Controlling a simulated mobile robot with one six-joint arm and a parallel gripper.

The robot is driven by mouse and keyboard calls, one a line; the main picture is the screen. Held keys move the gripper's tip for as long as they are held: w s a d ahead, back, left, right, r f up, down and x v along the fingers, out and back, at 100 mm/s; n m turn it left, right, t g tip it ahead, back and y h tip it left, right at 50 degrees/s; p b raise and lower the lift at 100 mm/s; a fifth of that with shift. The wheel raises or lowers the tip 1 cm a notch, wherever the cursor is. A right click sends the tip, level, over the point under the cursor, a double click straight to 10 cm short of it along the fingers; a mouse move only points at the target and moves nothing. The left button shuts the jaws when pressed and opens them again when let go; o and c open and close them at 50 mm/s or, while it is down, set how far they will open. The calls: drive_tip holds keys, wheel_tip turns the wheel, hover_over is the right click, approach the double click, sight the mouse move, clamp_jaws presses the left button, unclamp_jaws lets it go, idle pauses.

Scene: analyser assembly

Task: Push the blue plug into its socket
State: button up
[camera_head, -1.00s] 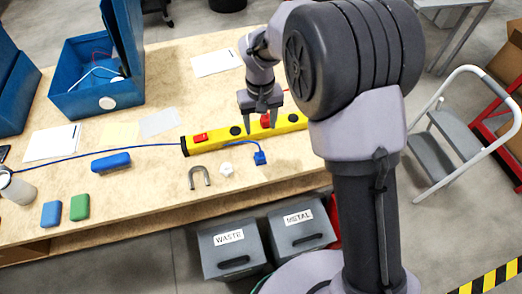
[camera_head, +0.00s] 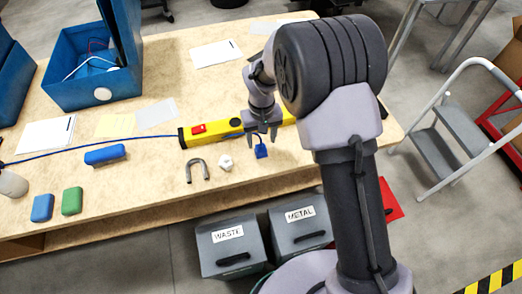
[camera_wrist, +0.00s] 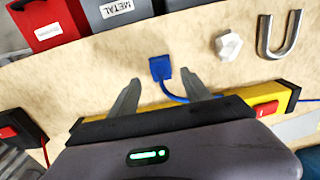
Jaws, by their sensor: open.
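The blue plug (camera_head: 261,151) lies on the wooden table in front of the yellow power strip (camera_head: 205,134), with its blue cable leading back toward the strip. In the wrist view the plug (camera_wrist: 160,68) lies just beyond and between my fingertips, untouched, its cable (camera_wrist: 174,97) running between the fingers. My gripper (camera_head: 263,142) is open and empty above the plug. It also shows in the wrist view (camera_wrist: 160,85). The strip carries a red switch (camera_head: 198,128) and a dark round socket (camera_head: 235,122). My gripper and arm hide the strip's middle.
A grey horseshoe magnet (camera_head: 197,170) and a white nut-like piece (camera_head: 225,161) lie left of the plug. Blue (camera_head: 42,207) and green (camera_head: 72,200) blocks lie farther left. Waste (camera_head: 228,247) and metal (camera_head: 300,225) bins stand below the table's front edge.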

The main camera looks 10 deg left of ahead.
sight(261, 147)
wheel_tip(261, 147, down, 5)
drive_tip(key=b, duration=0.3)
drive_tip(key=shift+s+f, duration=0.1)
drive_tip(key=shift+f, duration=0.1)
drive_tip(key=shift+r, duration=0.1)
drive_tip(key=shift+c, duration=0.3)
clamp_jaws()
drive_tip(key=shift+r, duration=0.1)
